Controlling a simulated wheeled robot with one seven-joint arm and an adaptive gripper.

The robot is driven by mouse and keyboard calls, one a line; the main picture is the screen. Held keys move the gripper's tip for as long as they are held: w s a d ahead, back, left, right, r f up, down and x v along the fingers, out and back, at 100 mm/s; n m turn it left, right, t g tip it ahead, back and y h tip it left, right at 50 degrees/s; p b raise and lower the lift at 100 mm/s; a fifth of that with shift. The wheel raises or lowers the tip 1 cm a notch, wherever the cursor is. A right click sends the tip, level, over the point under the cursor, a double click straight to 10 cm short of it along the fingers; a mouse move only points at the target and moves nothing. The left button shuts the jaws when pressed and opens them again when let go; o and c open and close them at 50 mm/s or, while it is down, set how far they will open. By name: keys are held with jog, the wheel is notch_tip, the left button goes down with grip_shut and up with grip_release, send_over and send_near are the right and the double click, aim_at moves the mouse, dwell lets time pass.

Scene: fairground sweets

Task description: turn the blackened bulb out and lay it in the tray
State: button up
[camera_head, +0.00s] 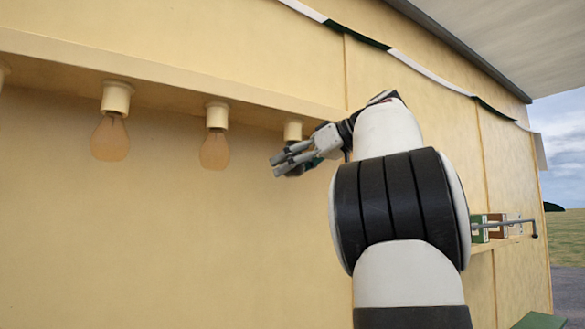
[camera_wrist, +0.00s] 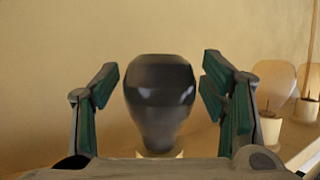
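The blackened bulb (camera_wrist: 159,95) is dark grey and glossy in the wrist view. It sits in a pale socket (camera_wrist: 158,153), upright in that picture. My gripper (camera_wrist: 160,85) is open, with one green-padded finger on each side of the bulb and a small gap at both sides. In the head view my gripper (camera_head: 283,160) is just below the third socket (camera_head: 292,131) under the ledge and hides the bulb there. I cannot make out a tray in either view.
Two amber bulbs (camera_head: 110,139) and (camera_head: 214,151) hang from sockets to the left under the ledge (camera_head: 180,88). A shelf (camera_head: 508,241) with small boxes stands on the wall at right. A green surface (camera_head: 540,321) shows at the bottom right. The wall below the bulbs is clear.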

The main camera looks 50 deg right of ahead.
jog(key=c, duration=0.7)
jog(key=shift+o, duration=0.2)
jog(key=shift+m+h+b, duration=0.7)
jog(key=shift+h+b, duration=0.1)
jog(key=shift+b, duration=0.15)
jog(key=shift+f+b, duration=0.9)
jog(key=shift+f, duration=0.4)
jog(key=shift+f, duration=0.35)
jog(key=shift+f+b, duration=0.3)
jog(key=shift+b, duration=0.1)
jog(key=shift+f, duration=0.3)
jog(key=shift+s, duration=0.15)
